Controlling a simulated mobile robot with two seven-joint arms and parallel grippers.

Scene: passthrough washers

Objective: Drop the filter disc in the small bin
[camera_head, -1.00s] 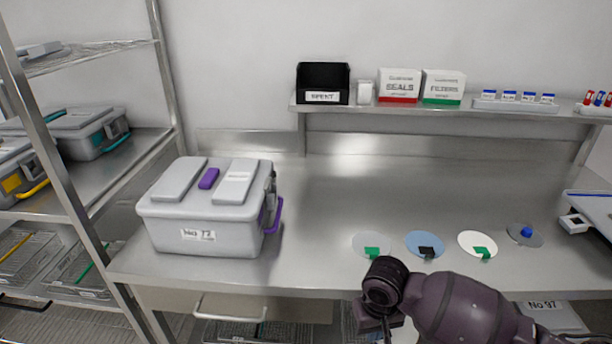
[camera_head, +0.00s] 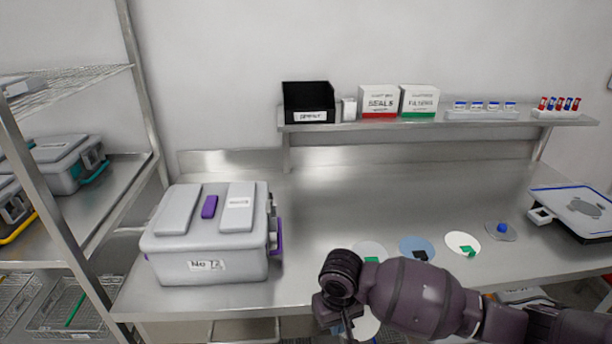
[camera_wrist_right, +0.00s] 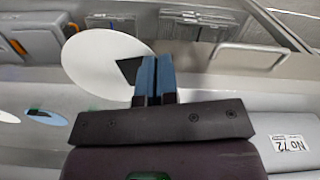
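My right gripper (camera_head: 345,322) hangs at the table's front edge. In the right wrist view its blue fingers (camera_wrist_right: 154,78) are shut on the black tab (camera_wrist_right: 128,70) of a white filter disc (camera_wrist_right: 98,58). Part of this disc (camera_head: 367,325) shows below my right arm in the head view. The small bin is probably the open black box (camera_head: 308,100), whose label seems to read SPENT; it stands at the left end of the wall shelf. My left gripper is in neither view.
Several tabbed discs, including a blue one (camera_head: 416,246) and a white one (camera_head: 462,243), lie on the steel table (camera_head: 330,210). A grey lidded case (camera_head: 208,240) stands left. SEALS (camera_head: 379,101) and FILTERS (camera_head: 419,101) boxes share the shelf (camera_head: 440,124). A blue-rimmed tray (camera_head: 575,210) is at right.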

